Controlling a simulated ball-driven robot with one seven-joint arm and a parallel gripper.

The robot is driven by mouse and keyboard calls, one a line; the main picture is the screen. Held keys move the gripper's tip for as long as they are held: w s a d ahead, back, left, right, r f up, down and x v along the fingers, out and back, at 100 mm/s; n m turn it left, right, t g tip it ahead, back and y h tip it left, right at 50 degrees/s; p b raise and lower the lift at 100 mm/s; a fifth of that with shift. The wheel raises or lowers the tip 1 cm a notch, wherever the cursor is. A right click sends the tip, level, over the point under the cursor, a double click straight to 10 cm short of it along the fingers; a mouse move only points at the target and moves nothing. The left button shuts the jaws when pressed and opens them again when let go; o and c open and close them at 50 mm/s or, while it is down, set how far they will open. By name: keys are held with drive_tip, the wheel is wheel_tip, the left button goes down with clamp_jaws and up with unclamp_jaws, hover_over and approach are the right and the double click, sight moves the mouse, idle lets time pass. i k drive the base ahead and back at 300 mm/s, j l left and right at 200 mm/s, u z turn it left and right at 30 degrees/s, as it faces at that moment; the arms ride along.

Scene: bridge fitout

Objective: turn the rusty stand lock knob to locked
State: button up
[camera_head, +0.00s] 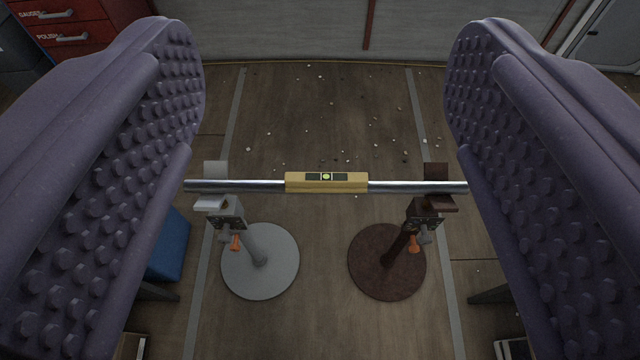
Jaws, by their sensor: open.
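The rusty stand (387,262) is on the right, dark brown with a round base on the floor. An orange lock knob (414,244) shows on the side of its post, below its top bracket; I cannot tell its setting. A grey stand (261,265) on the left has a similar orange knob (235,242). A metal rail (410,187) lies across both stands, with a yellow spirit level (326,182) at its middle. My gripper (324,120) is open, its two purple studded fingers wide apart at the left and right of the picture. Nothing is between them up close.
A red drawer cabinet (72,36) stands at the top left and a blue box (168,246) at the left, partly behind a finger. A pale wall (270,28) closes the back. The wooden floor between has small scattered debris and is otherwise clear.

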sight(414, 248)
drive_tip(key=k+l+z, duration=0.1)
drive_tip(key=l+z, duration=0.4)
drive_tip(key=l, duration=0.15)
drive_tip(key=j+z, duration=0.25)
drive_tip(key=j, duration=0.25)
drive_tip(key=j+z, duration=0.25)
drive_tip(key=j, duration=0.3)
drive_tip(key=l+u, duration=0.4)
drive_tip(key=l, duration=0.45)
drive_tip(key=k+l+u, duration=0.1)
drive_tip(key=l+u, duration=0.3)
drive_tip(key=l, duration=0.45)
drive_tip(key=k+l+u, duration=0.2)
drive_tip(key=k+l, duration=0.2)
drive_tip(key=k, duration=0.05)
